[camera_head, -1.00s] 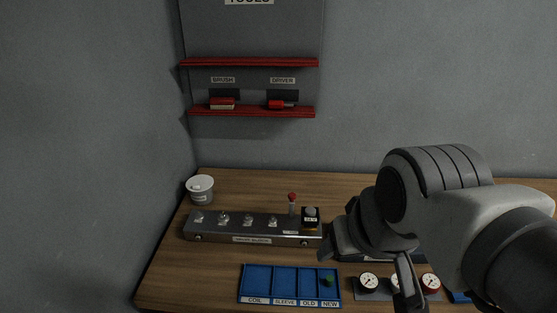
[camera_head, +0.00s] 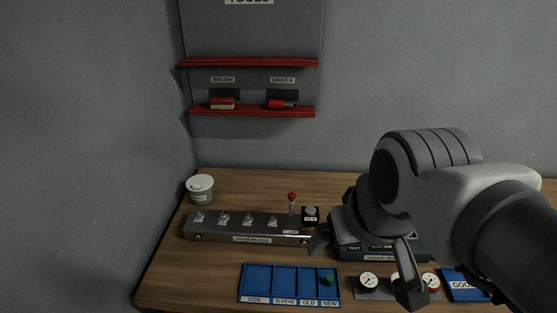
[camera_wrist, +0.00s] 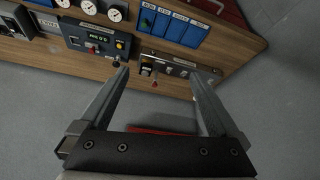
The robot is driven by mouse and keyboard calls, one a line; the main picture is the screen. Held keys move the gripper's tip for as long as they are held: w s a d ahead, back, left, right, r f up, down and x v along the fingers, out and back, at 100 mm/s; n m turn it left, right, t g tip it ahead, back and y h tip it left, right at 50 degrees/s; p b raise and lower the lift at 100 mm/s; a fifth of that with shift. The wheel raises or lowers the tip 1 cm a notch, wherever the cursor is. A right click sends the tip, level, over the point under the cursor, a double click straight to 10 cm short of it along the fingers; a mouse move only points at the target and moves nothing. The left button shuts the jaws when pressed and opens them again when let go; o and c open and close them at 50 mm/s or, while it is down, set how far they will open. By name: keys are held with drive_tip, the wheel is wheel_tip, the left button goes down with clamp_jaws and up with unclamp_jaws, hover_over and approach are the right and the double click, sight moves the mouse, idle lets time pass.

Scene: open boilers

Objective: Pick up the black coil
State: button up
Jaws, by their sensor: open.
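The black coil (camera_head: 310,219) is a small black block with a grey round top and a white label. It sits at the right end of the metal valve block (camera_head: 250,230), beside a red-tipped stem (camera_head: 292,203). My gripper (camera_head: 364,268) is open and empty, to the right of the coil and apart from it. In the wrist view my open gripper (camera_wrist: 158,74) has the valve block (camera_wrist: 180,69) between and beyond its fingers, with the small dark coil (camera_wrist: 146,70) near the left finger. The wrist picture is turned, so details are small.
A blue tray (camera_head: 271,282) with labelled compartments lies in front, a green piece (camera_head: 328,281) in its right one. Gauges (camera_head: 368,281), a tester box (camera_head: 375,250) and a blue bin (camera_head: 466,285) stand right. A white tub (camera_head: 200,188) is at back left.

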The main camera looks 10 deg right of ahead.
drive_tip(key=w+r+n+g, duration=0.1)
drive_tip(key=w+r+n, duration=0.25)
drive_tip(key=w, duration=0.55)
drive_tip(key=n+g+p, duration=0.2)
drive_tip(key=n+g, duration=0.2)
drive_tip(key=n, duration=0.8)
hover_over(311, 211)
wheel_tip(311, 211, down, 14)
drive_tip(key=f, duration=0.7)
drive_tip(key=f+p, duration=0.1)
drive_tip(key=f, duration=0.3)
drive_tip(key=shift+s+d+f, duration=0.1)
drive_tip(key=shift+s+f, duration=0.25)
drive_tip(key=shift+w+a+f+p, duration=0.15)
drive_tip(key=shift+f+p, duration=0.3)
drive_tip(key=shift+f, duration=0.8)
drive_tip(key=shift+w+a+f+p, duration=0.1)
drive_tip(key=shift+f+p, duration=0.3)
drive_tip(key=shift+f, duration=0.85)
drive_tip(key=c, duration=1.3)
